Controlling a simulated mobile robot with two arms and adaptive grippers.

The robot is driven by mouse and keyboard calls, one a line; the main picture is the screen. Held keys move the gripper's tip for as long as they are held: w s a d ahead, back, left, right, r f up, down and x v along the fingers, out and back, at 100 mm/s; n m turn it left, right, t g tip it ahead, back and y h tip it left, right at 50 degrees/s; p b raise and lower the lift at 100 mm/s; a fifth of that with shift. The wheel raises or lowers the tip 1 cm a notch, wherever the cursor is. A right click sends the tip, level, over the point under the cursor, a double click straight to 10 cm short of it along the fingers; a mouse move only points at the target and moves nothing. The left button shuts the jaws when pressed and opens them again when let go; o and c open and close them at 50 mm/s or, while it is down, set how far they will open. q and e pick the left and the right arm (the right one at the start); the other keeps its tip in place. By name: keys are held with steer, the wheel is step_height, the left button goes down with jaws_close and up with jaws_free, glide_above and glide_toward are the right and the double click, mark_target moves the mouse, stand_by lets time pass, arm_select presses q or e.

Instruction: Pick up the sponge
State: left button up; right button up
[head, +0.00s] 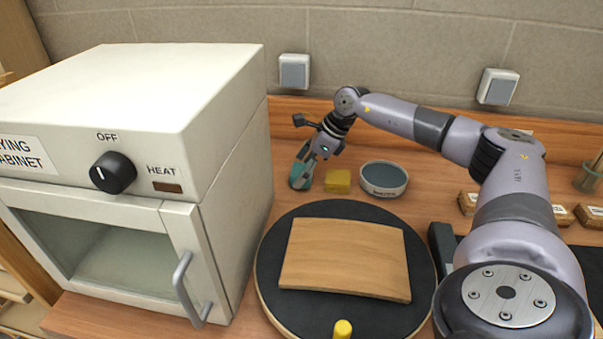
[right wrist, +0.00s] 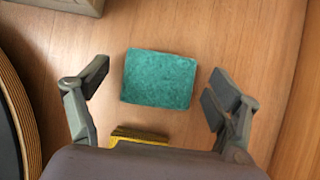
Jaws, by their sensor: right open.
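A teal, mottled rectangular block, which looks like the sponge, lies flat on the wooden bench in the right wrist view (right wrist: 160,79). My right gripper (right wrist: 161,84) is open, with one finger to the left and one to the right of the block and gaps on both sides. In the head view my right gripper (head: 303,168) points down beside the drying cabinet and hides most of the teal block. I cannot tell its exact height above the bench. My left gripper is not in view.
A yellow block (head: 338,181) sits close to my right gripper; its edge shows in the wrist view (right wrist: 139,135). A round dish (head: 384,179) stands right of it. A black turntable (head: 272,262) holds a curved wooden board (head: 345,255). The drying cabinet (head: 225,150) stands left.

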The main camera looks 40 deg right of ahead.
mark_target(302, 170)
steer(key=shift+w+a+f, duration=0.1)
steer(key=shift+w+f, duration=0.05)
steer(key=shift+f, duration=0.15)
steer(key=shift+c, duration=0.2)
steer(key=shift+c, duration=0.8)
steer(key=c, duration=0.9)
steer(key=shift+o, duration=0.2)
steer(key=shift+r, duration=0.15)
step_height(302, 170, up, 20)
